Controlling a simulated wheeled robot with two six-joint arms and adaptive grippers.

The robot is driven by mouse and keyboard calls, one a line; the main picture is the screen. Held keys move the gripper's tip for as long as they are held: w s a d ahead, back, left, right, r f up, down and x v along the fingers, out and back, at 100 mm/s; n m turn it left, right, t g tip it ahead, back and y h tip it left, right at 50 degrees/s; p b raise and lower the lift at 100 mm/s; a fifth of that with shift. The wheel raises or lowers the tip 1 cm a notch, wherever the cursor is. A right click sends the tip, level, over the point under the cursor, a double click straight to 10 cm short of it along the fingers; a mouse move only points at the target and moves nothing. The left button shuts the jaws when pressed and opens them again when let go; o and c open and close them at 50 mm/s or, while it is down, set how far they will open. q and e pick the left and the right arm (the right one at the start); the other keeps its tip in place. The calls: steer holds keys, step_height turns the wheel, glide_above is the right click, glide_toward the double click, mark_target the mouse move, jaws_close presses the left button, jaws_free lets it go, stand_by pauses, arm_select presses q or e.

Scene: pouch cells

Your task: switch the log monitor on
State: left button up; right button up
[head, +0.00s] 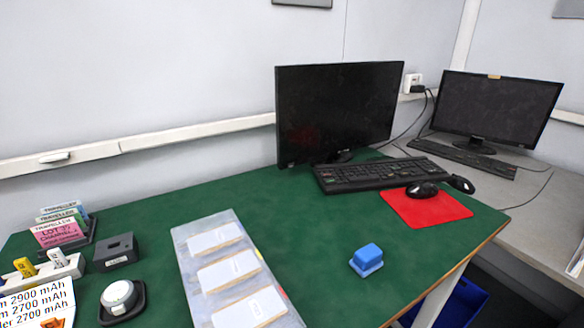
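A black monitor (338,112) stands on the green desk towards the back, its screen dark. A second black monitor (497,104) stands on the grey desk at the right. Its screen is also dark, and a small tan tag sits on its top edge. Nothing readable shows which of the two is the log monitor. Power buttons are too small to make out. Neither of my grippers is in view.
A black keyboard (380,174), a mouse (421,190) and a red mat (428,211) lie before the nearer monitor. A blue block (366,259), a pale tray (184,243) and a white round device (119,296) stand nearer. The desk's middle is clear.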

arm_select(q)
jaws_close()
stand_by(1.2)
